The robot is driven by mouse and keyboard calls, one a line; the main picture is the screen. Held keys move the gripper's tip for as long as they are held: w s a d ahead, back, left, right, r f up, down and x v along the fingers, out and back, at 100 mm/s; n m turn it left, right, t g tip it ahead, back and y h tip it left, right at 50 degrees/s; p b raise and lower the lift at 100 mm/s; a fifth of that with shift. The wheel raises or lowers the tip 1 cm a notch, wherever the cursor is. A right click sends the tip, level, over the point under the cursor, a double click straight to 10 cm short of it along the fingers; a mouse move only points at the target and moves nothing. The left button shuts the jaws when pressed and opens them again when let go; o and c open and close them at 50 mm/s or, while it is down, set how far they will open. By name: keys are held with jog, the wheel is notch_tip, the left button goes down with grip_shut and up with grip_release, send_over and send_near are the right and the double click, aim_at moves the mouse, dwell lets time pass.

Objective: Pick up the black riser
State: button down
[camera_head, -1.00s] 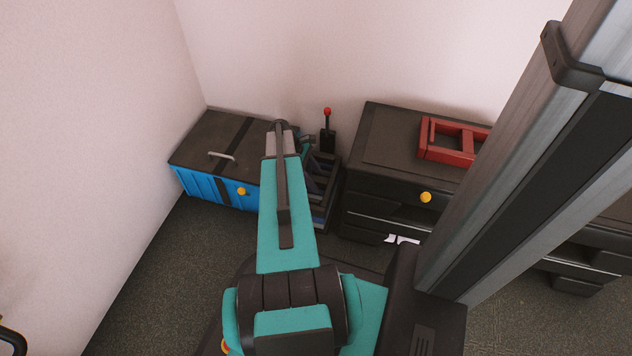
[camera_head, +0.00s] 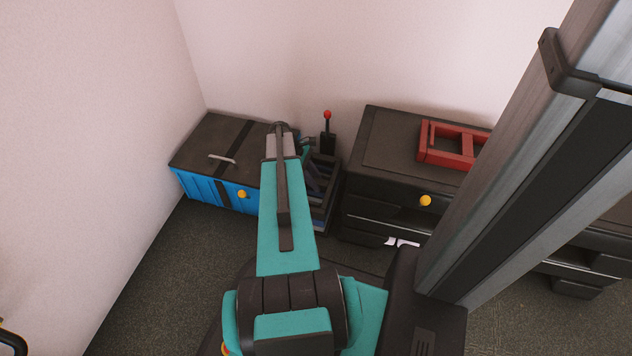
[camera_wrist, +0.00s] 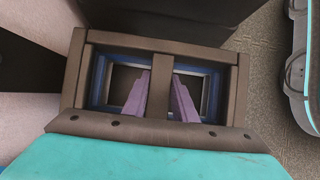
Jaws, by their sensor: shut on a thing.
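The black riser (camera_wrist: 160,46) is a dark rectangular frame with a bar across its middle, filling the centre of the wrist view. My gripper (camera_wrist: 161,80) has its two purple fingers on either side of that middle bar and is shut on it. In the head view my teal arm hides most of the gripper, and the dark slatted shape beside it is too covered to tell the riser apart. Through the riser's openings a blue-edged frame shows below. I cannot tell whether the riser touches it.
A blue chest (camera_head: 195,186) with a dark lid stands at the left, by the wall. A dark drawer cabinet (camera_head: 385,180) stands at the right, with a red riser (camera_head: 450,159) on top. A red-knobbed lever (camera_head: 327,132) stands between them. The floor in front is partly clear.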

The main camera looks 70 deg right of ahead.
aim_at(321, 181)
jog(key=shift+r+p, duration=0.45)
jog(key=shift+r, duration=0.35)
jog(key=shift+r+p, duration=0.65)
jog(key=shift+r, duration=0.3)
jog(key=s+a+p, duration=0.1)
jog(key=a+p, duration=0.3)
jog(key=a, duration=1.4)
jog(key=shift+f+p, duration=0.2)
jog(key=shift+p, duration=0.2)
jog(key=shift+r, duration=0.1)
